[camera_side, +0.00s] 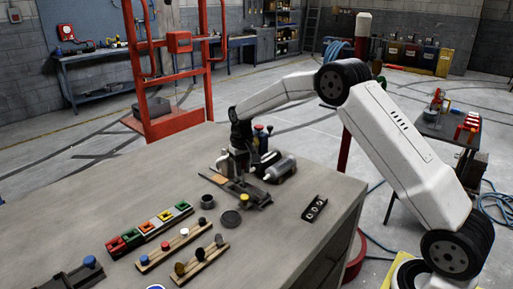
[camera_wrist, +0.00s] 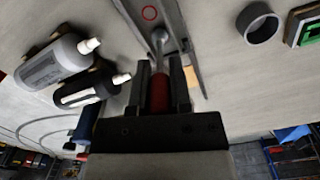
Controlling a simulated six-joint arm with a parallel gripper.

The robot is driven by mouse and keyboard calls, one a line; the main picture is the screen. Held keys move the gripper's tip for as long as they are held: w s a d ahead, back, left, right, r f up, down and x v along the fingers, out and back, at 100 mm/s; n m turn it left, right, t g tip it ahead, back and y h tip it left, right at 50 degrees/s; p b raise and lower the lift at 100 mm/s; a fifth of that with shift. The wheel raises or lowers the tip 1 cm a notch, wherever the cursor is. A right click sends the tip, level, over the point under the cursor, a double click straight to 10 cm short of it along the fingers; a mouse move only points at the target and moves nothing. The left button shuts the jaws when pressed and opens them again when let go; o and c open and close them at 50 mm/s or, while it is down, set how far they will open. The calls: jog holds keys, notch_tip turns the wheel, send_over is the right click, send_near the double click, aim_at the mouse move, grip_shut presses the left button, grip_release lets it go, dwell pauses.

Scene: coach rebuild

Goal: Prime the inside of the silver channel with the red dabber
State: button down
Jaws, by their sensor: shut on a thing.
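My gripper (camera_wrist: 160,78) is shut on the red dabber (camera_wrist: 159,93), with its red handle between the two fingers in the wrist view. The dabber's pale shaft and rounded tip reach forward over the floor of the grey, silver-looking channel (camera_wrist: 172,14). I cannot tell whether the tip touches the floor. A red ring mark shows on the channel floor beyond the tip. In the side view my gripper (camera_side: 238,162) points down over the channel's dark holder (camera_side: 258,198); the dabber is mostly hidden there.
A grey bottle (camera_wrist: 55,62) and a black bottle (camera_wrist: 90,90) lie close to the left in the wrist view. A grey ring cup (camera_wrist: 260,25) stands to the right. Colored trays (camera_side: 150,228) and racks of knobbed tools (camera_side: 175,246) occupy the bench front. Bare bench lies between.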

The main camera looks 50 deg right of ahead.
jog(key=shift+s, duration=3.45)
notch_tip(320, 180, up, 8)
jog(key=shift+w, duration=0.1)
jog(key=w, duration=0.9)
dwell(0.3)
jog(key=shift+f, duration=0.2)
